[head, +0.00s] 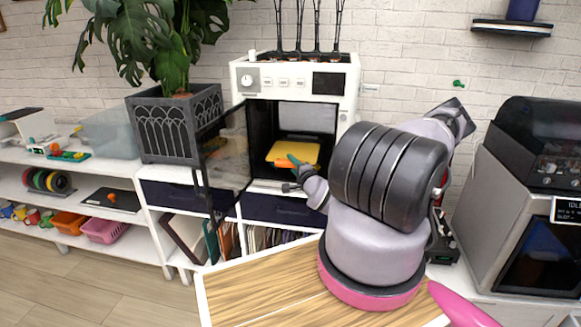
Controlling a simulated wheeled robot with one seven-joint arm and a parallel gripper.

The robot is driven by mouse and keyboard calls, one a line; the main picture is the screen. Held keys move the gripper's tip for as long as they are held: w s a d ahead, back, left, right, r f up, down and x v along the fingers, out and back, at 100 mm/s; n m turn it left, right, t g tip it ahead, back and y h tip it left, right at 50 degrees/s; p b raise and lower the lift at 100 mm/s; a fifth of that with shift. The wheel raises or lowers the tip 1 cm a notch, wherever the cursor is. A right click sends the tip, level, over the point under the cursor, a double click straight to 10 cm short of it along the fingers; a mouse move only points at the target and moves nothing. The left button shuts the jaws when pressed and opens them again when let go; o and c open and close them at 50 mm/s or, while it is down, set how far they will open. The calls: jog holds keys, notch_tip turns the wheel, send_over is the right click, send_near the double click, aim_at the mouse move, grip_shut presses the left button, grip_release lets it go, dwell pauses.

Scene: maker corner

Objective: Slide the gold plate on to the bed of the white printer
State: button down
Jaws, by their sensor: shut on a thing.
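The white printer (244,78) stands on the white shelf unit, its dark see-through door (225,150) swung open to the left. The gold plate (298,150) lies roughly level inside the open chamber, low down. My gripper (291,164) reaches in from the front right and is shut on the plate's near edge. Small orange and teal parts show at the grip. My arm hides the right side of the opening. I cannot tell whether the plate rests on the bed or is held just above it, as the bed under it is hidden.
A grey planter (175,122) with a leafy plant stands just left of the open door. A large grey machine (520,190) stands at the right. A wooden board (265,290) with a white edge is in the foreground. Low white shelves (75,165) hold spools and bins at the left.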

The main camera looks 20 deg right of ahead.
aim_at(297, 150)
jog(key=shift+w+d, duration=1.05)
jog(key=shift+w, duration=0.5)
jog(key=shift+w+d, duration=1.1)
jog(key=shift+w, duration=0.5)
jog(key=shift+w+d, duration=1.05)
jog(key=shift+w, duration=0.5)
jog(key=shift+f, duration=1.3)
grip_release()
jog(key=shift+f, duration=0.6)
jog(key=shift+s+a, duration=0.1)
jog(key=shift+s+a, duration=0.65)
jog(key=shift+s, duration=0.3)
jog(key=shift+s+a, duration=0.6)
jog(key=shift+s, duration=0.35)
jog(key=shift+s+a, duration=0.1)
jog(key=shift+s, duration=0.1)
